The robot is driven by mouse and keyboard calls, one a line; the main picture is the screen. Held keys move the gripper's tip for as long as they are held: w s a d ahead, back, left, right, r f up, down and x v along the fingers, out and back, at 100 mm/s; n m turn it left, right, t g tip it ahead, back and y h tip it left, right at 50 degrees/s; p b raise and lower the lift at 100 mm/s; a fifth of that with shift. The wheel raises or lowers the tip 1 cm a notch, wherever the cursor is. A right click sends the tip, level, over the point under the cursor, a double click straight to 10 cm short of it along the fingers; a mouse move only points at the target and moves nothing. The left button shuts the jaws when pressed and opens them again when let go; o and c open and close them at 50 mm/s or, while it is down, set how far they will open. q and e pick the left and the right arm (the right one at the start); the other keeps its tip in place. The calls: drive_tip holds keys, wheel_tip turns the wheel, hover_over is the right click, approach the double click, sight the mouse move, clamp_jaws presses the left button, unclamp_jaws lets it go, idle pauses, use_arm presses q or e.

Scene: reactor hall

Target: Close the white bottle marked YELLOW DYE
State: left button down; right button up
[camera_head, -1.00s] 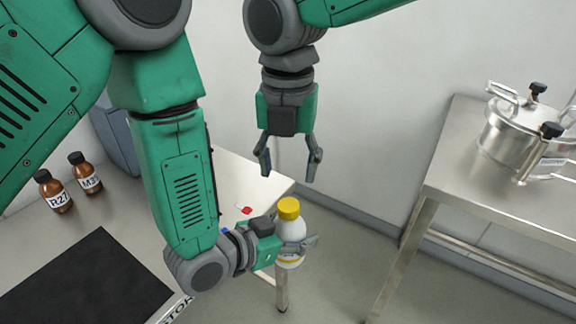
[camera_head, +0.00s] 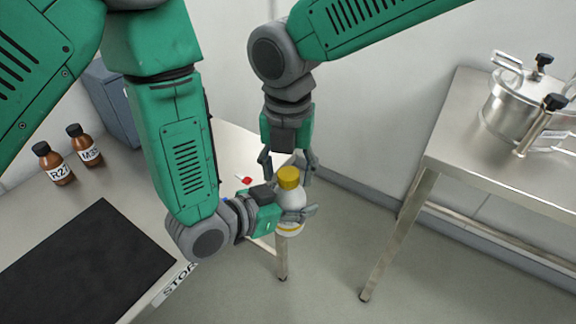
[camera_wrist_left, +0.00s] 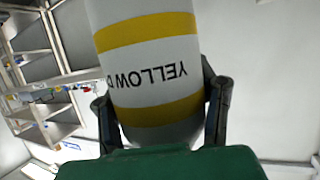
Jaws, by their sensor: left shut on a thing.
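The white bottle (camera_head: 289,199) with a yellow cap (camera_head: 289,177) is held upright in the air past the table edge. My left gripper (camera_head: 292,215) is shut on its body. In the left wrist view, the bottle (camera_wrist_left: 150,60) fills the middle, with yellow bands and part of the lettering YELLOW D readable upside down. The cap sits on top of the neck; how tightly it is screwed I cannot tell. My right gripper (camera_head: 289,165) points down just above the bottle, open, with its fingers apart near both sides of the cap. I cannot tell whether they touch it.
Two brown bottles, R27 (camera_head: 54,165) and M35 (camera_head: 85,147), stand on the left table beside a black mat (camera_head: 85,255). A small red item (camera_head: 246,180) lies near that table's edge. A steel table (camera_head: 450,140) with a metal pot (camera_head: 515,105) stands at right.

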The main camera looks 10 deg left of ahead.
clamp_jaws()
drive_tip(key=shift+m, duration=1.6)
drive_tip(key=shift+o, duration=0.8)
unclamp_jaws()
drive_tip(key=shift+r, duration=2.3)
